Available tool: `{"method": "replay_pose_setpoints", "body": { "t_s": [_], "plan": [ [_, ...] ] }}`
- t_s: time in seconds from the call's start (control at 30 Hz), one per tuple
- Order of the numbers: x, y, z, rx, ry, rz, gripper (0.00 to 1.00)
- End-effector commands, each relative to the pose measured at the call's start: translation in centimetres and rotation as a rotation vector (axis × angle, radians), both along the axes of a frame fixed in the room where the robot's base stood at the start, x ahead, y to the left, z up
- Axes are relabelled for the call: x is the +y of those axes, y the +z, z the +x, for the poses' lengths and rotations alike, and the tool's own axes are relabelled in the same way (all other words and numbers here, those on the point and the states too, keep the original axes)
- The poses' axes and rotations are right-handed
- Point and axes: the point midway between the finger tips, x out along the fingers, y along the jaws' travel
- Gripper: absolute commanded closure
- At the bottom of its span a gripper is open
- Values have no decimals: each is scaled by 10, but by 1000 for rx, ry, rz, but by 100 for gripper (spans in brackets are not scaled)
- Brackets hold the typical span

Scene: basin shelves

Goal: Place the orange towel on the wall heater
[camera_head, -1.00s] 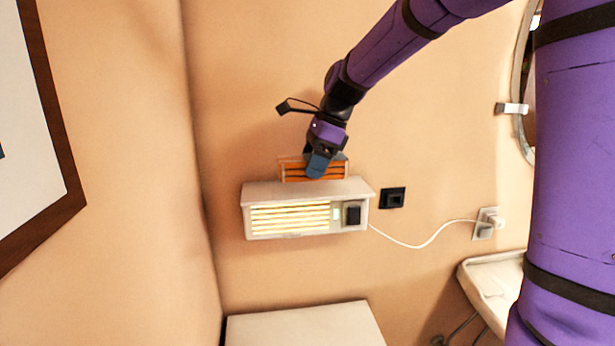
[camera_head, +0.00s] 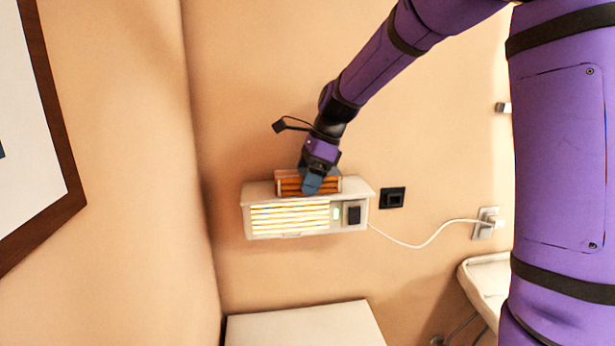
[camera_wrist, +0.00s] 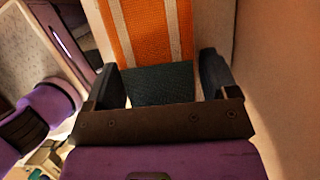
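The orange towel (camera_head: 287,183) is folded, with pale stripes. In the head view it is at the top of the white wall heater (camera_head: 258,193), toward the back, and seems to touch it. The towel (camera_wrist: 150,30) also shows in the wrist view, running away between the fingers. My gripper (camera_head: 312,186) reaches down from above, one blue-grey finger in front of the towel. The towel's underside and the far finger's contact are hidden.
A black wall switch (camera_head: 392,198) is right of the heater. A white cord (camera_head: 425,243) runs from the heater to a wall socket (camera_head: 487,222). A white surface (camera_head: 300,325) lies below, and a basin (camera_head: 487,280) is at the right. A framed picture (camera_head: 45,130) hangs at the left.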

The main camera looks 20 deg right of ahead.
Motion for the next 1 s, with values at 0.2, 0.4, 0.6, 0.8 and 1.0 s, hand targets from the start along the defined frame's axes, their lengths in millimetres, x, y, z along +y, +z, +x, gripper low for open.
{"method": "replay_pose_setpoints", "body": {
  "t_s": [0.2,0.4,0.6,0.8,1.0],
  "plan": [
    [0,0,0,0,0,0,9],
    [-1,5,0,-2,-1,0,9],
    [-12,32,-2,-4,-2,-1,9],
    [-27,70,-5,-4,-1,0,9],
    [-39,99,-7,-3,-1,-1,9]
  ]
}}
